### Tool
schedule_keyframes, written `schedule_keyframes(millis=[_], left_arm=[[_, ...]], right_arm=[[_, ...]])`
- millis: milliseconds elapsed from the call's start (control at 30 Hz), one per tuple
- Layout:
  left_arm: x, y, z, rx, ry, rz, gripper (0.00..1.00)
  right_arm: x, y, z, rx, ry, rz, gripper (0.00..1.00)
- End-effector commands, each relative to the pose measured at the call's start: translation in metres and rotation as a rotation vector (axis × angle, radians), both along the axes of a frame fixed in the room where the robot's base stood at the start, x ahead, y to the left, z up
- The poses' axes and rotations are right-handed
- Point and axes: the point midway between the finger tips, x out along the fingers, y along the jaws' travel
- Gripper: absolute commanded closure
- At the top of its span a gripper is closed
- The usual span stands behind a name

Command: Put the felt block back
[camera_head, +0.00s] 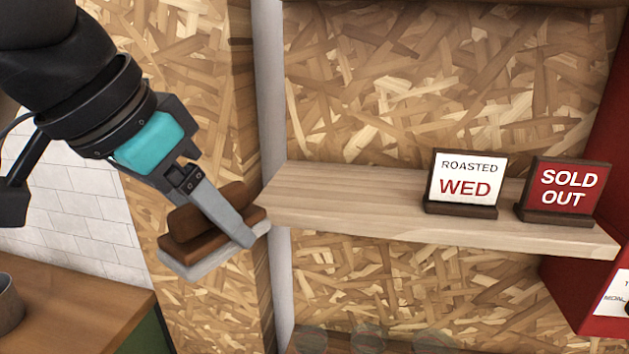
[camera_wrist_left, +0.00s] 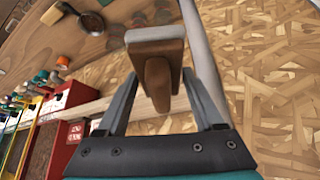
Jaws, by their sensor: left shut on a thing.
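The felt block (camera_head: 205,235) has a brown body with a raised grip and a pale grey felt underside. My left gripper (camera_head: 248,236) is shut on it and holds it in the air, left of the wooden shelf's left end. In the left wrist view the block's brown back (camera_wrist_left: 155,50) shows between the two fingers of the left gripper (camera_wrist_left: 158,75). One finger hides part of the block in the head view. My right gripper is not in view.
The shelf (camera_head: 340,205) bears a "ROASTED WED" sign (camera_head: 466,182) and a "SOLD OUT" sign (camera_head: 563,190) at its right. Its left part is bare. A grey post (camera_head: 270,90) stands behind its left end. A wooden counter (camera_head: 70,300) with a metal pot (camera_head: 8,300) is lower left.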

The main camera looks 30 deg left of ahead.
Motion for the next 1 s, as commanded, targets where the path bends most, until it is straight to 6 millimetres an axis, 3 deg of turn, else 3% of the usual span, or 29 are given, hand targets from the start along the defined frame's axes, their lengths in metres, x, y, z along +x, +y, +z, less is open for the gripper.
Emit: schedule_keyframes(millis=[200,567,733,1000], left_arm=[[0.01,0.0,0.001,0.0,0.013,0.006,0.91],[0.048,-0.005,0.003,0.001,0.013,0.004,0.91],[0.079,-0.011,0.003,-0.003,0.01,0.002,0.91],[0.128,-0.017,0.0,-0.001,0.006,0.003,0.91]], right_arm=[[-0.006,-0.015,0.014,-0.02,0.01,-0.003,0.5],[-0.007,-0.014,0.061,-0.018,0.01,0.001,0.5],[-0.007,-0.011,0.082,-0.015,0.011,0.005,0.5],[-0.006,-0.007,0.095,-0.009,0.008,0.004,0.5]])
